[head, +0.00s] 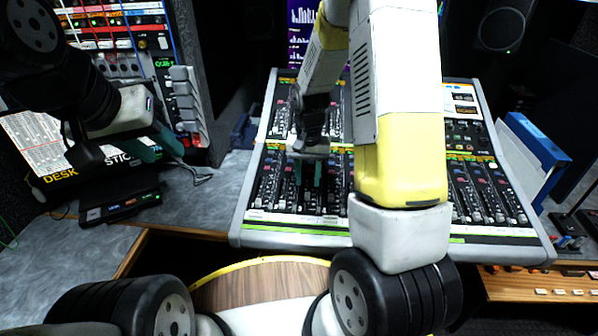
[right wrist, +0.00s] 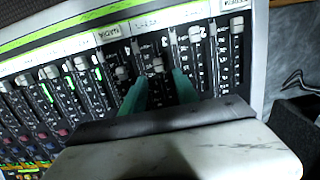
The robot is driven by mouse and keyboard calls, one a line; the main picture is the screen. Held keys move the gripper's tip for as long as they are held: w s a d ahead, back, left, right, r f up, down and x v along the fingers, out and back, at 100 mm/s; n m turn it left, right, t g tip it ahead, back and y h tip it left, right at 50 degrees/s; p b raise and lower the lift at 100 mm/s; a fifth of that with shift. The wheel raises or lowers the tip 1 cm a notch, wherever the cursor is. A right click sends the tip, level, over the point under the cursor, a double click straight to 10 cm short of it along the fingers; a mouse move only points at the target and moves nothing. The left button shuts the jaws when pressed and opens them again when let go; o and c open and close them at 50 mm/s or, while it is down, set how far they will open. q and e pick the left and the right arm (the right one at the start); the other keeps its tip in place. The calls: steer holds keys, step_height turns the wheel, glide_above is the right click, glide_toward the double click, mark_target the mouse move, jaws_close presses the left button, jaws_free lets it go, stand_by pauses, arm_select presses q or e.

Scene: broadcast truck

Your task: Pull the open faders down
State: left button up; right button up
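The mixing console (head: 290,240) stands in the middle of the head view, with rows of faders along its front. My right gripper (head: 307,176) reaches down over the left part of the faders, its two teal fingers apart. In the right wrist view the fingers (right wrist: 160,85) stand either side of a fader cap (right wrist: 157,65); contact cannot be told. Another cap (right wrist: 122,72) sits a similar distance from the label strip. Caps to the right (right wrist: 195,33) and (right wrist: 237,24) sit close to the strip. My left gripper (head: 156,146) is raised at the left, empty, its teal fingers apart.
A rack with cables and a patch panel (head: 110,30) stands at the back left. A small black device (head: 120,205) lies on the grey desk (head: 195,205) left of the console. A blue and white binder (head: 535,150) is at the right. My right arm hides the console's middle.

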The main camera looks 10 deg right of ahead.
mark_target(307, 188)
steer(key=shift+f, duration=2.2)
jaws_close()
